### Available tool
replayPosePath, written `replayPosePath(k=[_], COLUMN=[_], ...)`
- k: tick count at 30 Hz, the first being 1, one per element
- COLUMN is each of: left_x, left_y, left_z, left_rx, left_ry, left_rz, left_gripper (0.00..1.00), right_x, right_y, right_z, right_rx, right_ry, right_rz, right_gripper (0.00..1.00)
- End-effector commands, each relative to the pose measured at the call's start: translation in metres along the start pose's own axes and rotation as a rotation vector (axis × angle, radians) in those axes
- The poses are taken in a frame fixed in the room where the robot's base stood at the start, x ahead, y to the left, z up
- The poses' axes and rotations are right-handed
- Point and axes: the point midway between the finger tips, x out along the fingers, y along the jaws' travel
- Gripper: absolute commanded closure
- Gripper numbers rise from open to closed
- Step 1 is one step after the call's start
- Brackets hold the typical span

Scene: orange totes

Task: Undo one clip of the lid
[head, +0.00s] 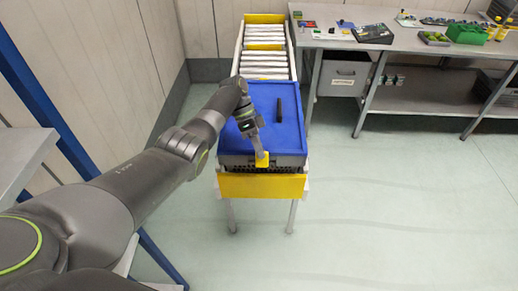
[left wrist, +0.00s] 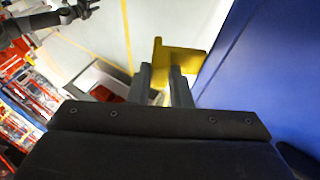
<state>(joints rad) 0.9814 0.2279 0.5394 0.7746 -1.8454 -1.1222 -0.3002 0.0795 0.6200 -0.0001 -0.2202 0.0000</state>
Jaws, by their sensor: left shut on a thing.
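The blue lid (head: 262,105) lies on a dark grey tote (head: 234,160) that stands on a stand. A yellow clip (head: 262,160) sits at the lid's near edge. My left gripper (head: 259,151) reaches down to this edge and is shut on the clip. In the left wrist view the two grey fingers (left wrist: 162,88) are at the yellow clip (left wrist: 182,58), with the blue lid (left wrist: 275,75) to the right. Where the fingers meet the clip is partly hidden. A dark arm end at the top left of that view looks like my right gripper (left wrist: 80,10); its jaws are too small to read.
A yellow panel (head: 262,187) fronts the stand. A conveyor with white rollers (head: 265,60) runs behind the tote. A grey workbench (head: 405,50) with several items stands at the right. The floor in front is clear.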

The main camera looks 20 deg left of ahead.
Motion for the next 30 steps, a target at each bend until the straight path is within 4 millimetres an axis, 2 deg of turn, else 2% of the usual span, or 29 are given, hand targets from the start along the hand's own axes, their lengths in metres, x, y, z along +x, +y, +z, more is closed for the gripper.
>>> replayPosePath(k=[4, 5, 9, 20, 23, 30], left_x=[0.002, 0.002, 0.001, -0.004, -0.015, -0.067], left_y=[0.0, 0.0, 0.0, -0.001, -0.002, -0.004], left_z=[0.002, 0.002, 0.001, 0.001, 0.001, 0.002], left_rx=[-0.003, -0.003, -0.002, 0.0, 0.0, -0.001], left_ry=[-0.002, -0.002, -0.002, -0.001, -0.001, -0.001], left_rz=[0.002, 0.002, 0.001, -0.001, -0.004, -0.005], left_gripper=[1.0, 0.78, 0.6, 0.6, 0.6, 0.6], right_x=[0.0, 0.0, 0.0, 0.002, 0.008, 0.031], right_y=[0.0, 0.0, 0.0, 0.0, 0.0, -0.002], right_z=[0.0, 0.0, 0.0, 0.0, 0.001, 0.003], right_rx=[0.0, 0.0, 0.0, 0.0, 0.0, 0.0], right_ry=[0.0, 0.0, 0.0, 0.001, 0.001, 0.001], right_rz=[0.0, 0.0, 0.0, 0.0, 0.0, 0.0], right_gripper=[0.64, 0.64, 0.64, 0.64, 0.64, 0.64])
